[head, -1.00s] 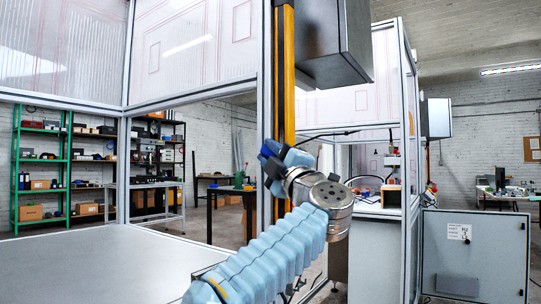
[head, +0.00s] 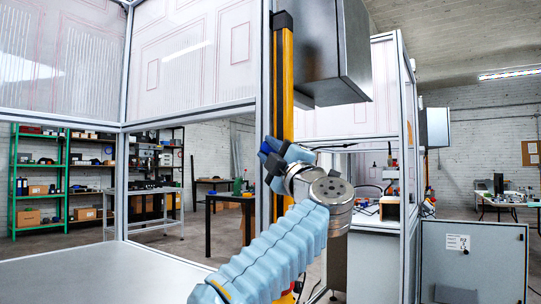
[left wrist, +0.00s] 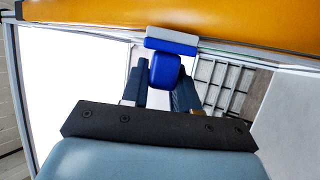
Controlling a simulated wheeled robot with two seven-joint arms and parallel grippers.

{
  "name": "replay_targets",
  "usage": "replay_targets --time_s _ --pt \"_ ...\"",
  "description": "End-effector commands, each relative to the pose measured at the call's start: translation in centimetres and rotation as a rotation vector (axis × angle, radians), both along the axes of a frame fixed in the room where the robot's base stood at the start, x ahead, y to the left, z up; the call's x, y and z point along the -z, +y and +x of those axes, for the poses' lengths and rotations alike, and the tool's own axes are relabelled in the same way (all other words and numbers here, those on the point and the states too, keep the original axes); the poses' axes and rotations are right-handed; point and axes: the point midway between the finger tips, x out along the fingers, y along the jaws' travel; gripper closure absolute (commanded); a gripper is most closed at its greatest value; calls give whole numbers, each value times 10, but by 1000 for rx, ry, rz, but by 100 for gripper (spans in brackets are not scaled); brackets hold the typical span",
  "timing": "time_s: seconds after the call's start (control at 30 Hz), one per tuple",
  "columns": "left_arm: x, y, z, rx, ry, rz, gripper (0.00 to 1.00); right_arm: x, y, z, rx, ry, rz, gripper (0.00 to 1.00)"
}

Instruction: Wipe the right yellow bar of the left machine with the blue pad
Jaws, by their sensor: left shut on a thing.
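The right yellow bar (head: 284,110) of the left machine stands upright along the machine's grey corner post in the head view. It crosses the top of the left wrist view (left wrist: 170,14). My left gripper (head: 270,160) is in front of the bar, partway up it. In the left wrist view its dark fingers (left wrist: 160,85) are shut on the blue pad (left wrist: 170,68). The pad's pale face strip (left wrist: 171,38) lies against or very close to the yellow surface; I cannot tell whether it touches. My right gripper is not in view.
A grey box (head: 340,55) hangs beside the bar's upper right. The left machine's flat table (head: 100,270) is at lower left. A second machine (head: 408,170) stands behind to the right, with a grey cabinet (head: 473,265) beside it. Shelves line the back wall.

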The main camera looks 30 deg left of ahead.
Motion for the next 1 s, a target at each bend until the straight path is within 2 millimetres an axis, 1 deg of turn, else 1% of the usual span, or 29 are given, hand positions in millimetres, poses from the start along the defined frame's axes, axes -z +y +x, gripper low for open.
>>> replay_targets --time_s 0.3,0.4,0.57,0.87,1.0 --pt "34 0 1 0 0 -1 100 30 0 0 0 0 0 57" --pt "39 0 1 0 0 -1 100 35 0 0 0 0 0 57" --pt "42 0 1 1 1 -1 100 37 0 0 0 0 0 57" --pt "73 0 1 0 1 0 100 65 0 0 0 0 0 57" --pt "78 0 0 1 1 0 100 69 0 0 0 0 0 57"
